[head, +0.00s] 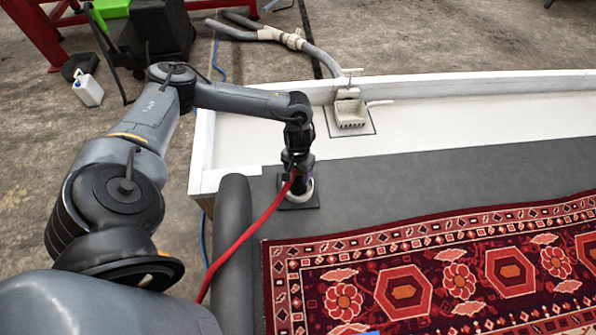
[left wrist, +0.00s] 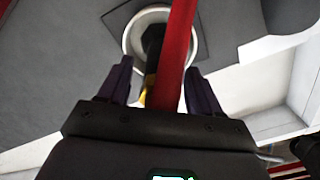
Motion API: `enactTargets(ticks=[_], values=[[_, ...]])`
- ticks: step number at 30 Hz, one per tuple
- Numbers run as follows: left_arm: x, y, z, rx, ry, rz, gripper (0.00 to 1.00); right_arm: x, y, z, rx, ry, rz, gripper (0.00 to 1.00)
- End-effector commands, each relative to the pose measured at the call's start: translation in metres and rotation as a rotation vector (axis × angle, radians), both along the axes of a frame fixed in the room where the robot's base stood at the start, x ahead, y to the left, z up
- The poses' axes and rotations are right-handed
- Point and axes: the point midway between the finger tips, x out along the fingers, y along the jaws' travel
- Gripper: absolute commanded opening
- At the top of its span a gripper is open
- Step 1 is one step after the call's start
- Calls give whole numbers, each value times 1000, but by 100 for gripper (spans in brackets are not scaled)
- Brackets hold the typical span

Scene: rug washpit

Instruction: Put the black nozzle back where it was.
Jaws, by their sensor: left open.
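The black nozzle (left wrist: 153,40) stands in a white ring-shaped holder (left wrist: 131,42) in the left wrist view, with a yellow part below its dark end. A red hose (left wrist: 176,70) runs over it between my fingers. My left gripper (left wrist: 160,76) is open, with one purple finger on each side of the nozzle and hose; I cannot tell whether either finger touches them. In the head view my left gripper (head: 298,172) points down above the white holder (head: 308,188) on a dark square plate (head: 287,204), and mostly hides the nozzle. My right gripper is not in view.
The red hose (head: 240,240) trails to the lower left across a dark grey roll (head: 234,235). A patterned red rug (head: 430,275) lies at right. Bare grey floor (head: 450,160) lies between.

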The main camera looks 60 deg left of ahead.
Motion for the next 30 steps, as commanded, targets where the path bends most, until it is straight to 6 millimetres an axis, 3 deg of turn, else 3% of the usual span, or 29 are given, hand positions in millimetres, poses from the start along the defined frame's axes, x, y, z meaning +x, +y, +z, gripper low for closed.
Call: enactTargets(ticks=[5, 18, 24, 28, 30], values=[[0, 0, 21, -1, -1, -1, 64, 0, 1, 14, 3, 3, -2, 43], [0, 0, 99, -1, -1, -1, 64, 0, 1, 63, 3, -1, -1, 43], [1, -3, 116, -3, -3, -8, 64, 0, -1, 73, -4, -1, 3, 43], [7, -27, 111, -22, -38, -98, 64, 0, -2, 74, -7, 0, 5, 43], [13, -56, 102, -46, -85, -201, 64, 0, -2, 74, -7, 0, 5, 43]])
